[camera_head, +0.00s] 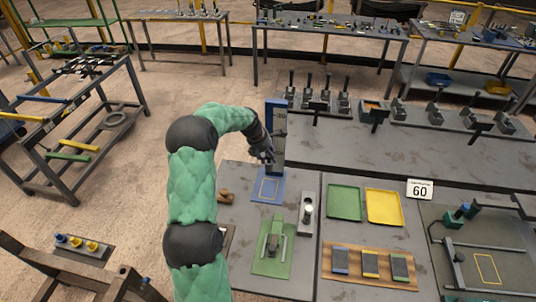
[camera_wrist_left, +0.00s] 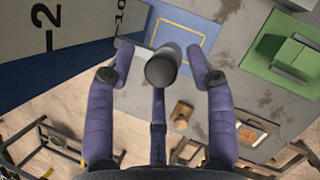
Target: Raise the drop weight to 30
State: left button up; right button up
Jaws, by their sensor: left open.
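The drop-weight stand is a blue upright (camera_head: 274,106) with a grey scale face, rising from a blue base plate with a yellow outline (camera_head: 268,190). In the left wrist view the scale face (camera_wrist_left: 75,20) fills the upper left, and part of its numbers shows. My left gripper (camera_head: 266,153) is close in front of the upright, about halfway up. In the wrist view its purple fingers are spread (camera_wrist_left: 161,76), with a dark grey cylindrical knob (camera_wrist_left: 163,66) between the fingertips and gaps on both sides. The weight's body is mostly hidden by the gripper in the head view.
A green fixture (camera_head: 273,250) and a grey block with a white-topped post (camera_head: 307,214) stand nearer on the same table. Green (camera_head: 344,203) and yellow (camera_head: 384,206) trays lie to the right, with a "60" sign (camera_head: 420,189). A row of levers stands on the raised shelf behind.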

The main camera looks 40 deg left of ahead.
pick_arm(q)
grip_shut()
notch_tip(320, 180, up, 20)
jog(key=p, duration=1.3)
jog(key=shift+r, duration=0.15)
jog(key=shift+c, duration=1.4)
grip_release()
jog(key=shift+o, duration=1.4)
jog(key=shift+w+d, duration=0.1)
